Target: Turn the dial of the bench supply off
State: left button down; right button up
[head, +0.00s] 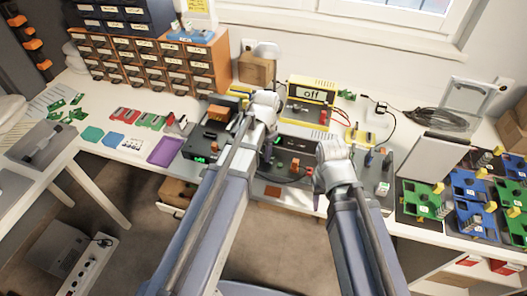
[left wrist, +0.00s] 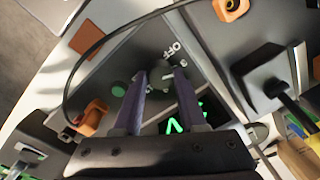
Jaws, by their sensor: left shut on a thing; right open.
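The bench supply (left wrist: 112,65) is a dark-faced unit with a green lit display (left wrist: 186,115) in the left wrist view. Its round dial (left wrist: 160,74) sits beside a white OFF label (left wrist: 174,50). My left gripper (left wrist: 160,80) has its two fingers on either side of the dial and is shut on it. The fingers hide part of the dial, so its exact setting is hard to read. In the head view my left gripper (head: 267,154) is over the middle of the bench, partly hidden by my arm. My right gripper (head: 317,195) is open and empty near the front edge.
A dark cable (left wrist: 82,62) loops across near the supply. Green and blue boards (head: 424,199) fill the right end.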

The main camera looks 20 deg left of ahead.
pick_arm(q)
jog(key=n, duration=0.4)
jog(key=shift+w+n, duration=0.1)
jog(key=shift+n, duration=2.4)
jog(key=shift+g, duration=0.3)
jog(key=shift+c, duration=2.3)
grip_release()
jog(key=shift+r, duration=0.1)
